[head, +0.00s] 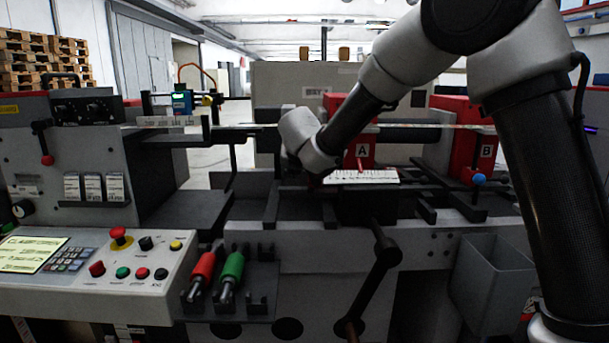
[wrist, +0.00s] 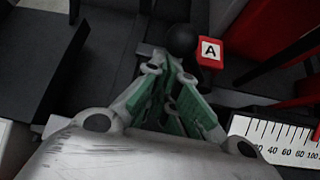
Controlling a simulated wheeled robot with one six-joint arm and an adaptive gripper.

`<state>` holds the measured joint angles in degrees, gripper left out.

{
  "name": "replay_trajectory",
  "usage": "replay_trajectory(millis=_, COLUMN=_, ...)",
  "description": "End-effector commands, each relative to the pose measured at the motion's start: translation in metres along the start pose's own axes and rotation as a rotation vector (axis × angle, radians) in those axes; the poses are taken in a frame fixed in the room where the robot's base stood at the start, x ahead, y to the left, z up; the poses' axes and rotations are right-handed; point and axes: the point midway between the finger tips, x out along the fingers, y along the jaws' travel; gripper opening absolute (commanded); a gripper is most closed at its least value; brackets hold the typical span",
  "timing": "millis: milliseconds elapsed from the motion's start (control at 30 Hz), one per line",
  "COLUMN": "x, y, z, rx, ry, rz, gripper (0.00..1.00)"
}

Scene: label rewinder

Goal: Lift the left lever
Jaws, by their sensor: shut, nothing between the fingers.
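In the wrist view my gripper (wrist: 172,75) is shut and empty, with green on its fingers. A dark round knob (wrist: 184,38) shows just beyond the fingertips, beside the red block marked A (wrist: 210,50); I cannot tell whether they touch. This knob may be the left lever's end; its shaft is not clear. In the head view the red block A (head: 362,150) stands just right of my wrist, which hides the fingers and that knob. A lever with a blue knob (head: 479,179) stands at the right by red block B (head: 487,152).
A white ruled scale (head: 362,177) lies close to the right of my wrist; it also shows in the wrist view (wrist: 280,140). A crank handle (head: 385,252) sticks out in front. A control panel (head: 75,272) and red and green-handled tools (head: 231,268) are at the lower left.

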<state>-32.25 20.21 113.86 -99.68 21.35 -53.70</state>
Motion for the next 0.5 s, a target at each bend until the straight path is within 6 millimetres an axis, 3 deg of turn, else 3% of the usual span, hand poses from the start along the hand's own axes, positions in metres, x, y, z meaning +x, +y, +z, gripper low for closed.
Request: replay_trajectory(millis=500, x=-0.0092, y=-0.0073, z=0.0123, rx=-0.001, ry=-0.001, rz=-0.002, gripper=0.0)
